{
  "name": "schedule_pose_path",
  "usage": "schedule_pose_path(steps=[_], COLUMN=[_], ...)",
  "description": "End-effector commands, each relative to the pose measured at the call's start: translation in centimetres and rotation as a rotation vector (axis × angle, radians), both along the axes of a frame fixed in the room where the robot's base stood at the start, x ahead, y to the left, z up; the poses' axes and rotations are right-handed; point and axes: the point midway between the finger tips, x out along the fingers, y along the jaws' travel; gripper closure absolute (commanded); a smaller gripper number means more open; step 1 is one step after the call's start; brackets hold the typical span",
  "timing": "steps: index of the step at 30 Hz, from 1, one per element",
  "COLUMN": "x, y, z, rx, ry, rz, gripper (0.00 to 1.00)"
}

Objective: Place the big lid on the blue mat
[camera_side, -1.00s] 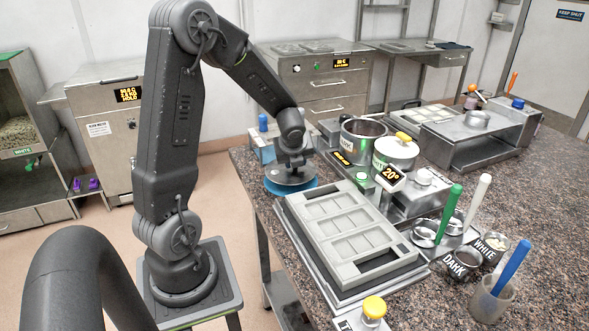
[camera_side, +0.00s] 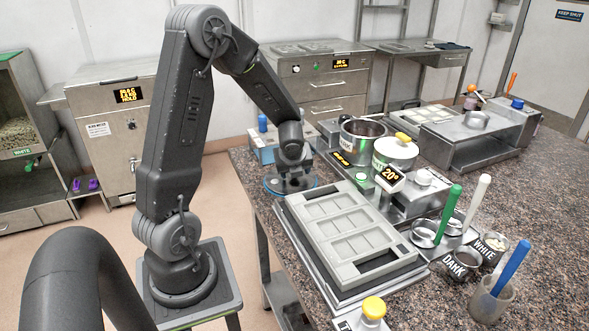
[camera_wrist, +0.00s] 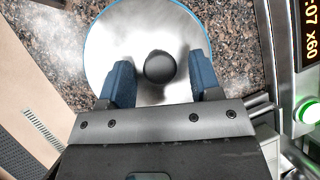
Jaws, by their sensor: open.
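The big lid (camera_wrist: 150,25), a round silvery disc with a black knob (camera_wrist: 159,67), lies on the blue mat (camera_wrist: 86,40) in the wrist view. Only a thin blue edge of the mat shows around it.
A grey mould tray (camera_side: 350,232) lies just in front and right of the mat. A blue-grey box (camera_side: 264,150) sits behind. The counter's left edge is close.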

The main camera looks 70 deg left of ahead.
Motion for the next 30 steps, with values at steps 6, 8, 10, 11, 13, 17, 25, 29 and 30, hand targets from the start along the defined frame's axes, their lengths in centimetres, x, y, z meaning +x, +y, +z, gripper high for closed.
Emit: schedule_pose_path(steps=[6, 8, 10, 11, 13, 17, 25, 29, 30], x=[0.0, -0.1, -0.3, -0.4, -0.8, -1.4, -2.6, -2.9, -3.0], y=[0.0, -0.2, -0.6, -0.8, -1.4, -2.7, -4.9, -5.5, -5.7], z=[0.3, 0.7, 1.5, 2.0, 3.0, 5.3, 9.2, 10.1, 10.3], rx=[0.000, 0.001, 0.002, 0.003, 0.002, 0.002, 0.003, 0.001, -0.001], ry=[-0.002, -0.002, -0.003, -0.004, -0.006, -0.006, -0.004, -0.003, -0.005], rz=[0.001, 0.000, 0.001, 0.002, 0.001, 0.001, 0.000, 0.000, 0.004], gripper=[0.42, 0.42, 0.42, 0.42, 0.42, 0.42, 0.42, 0.42, 0.42])
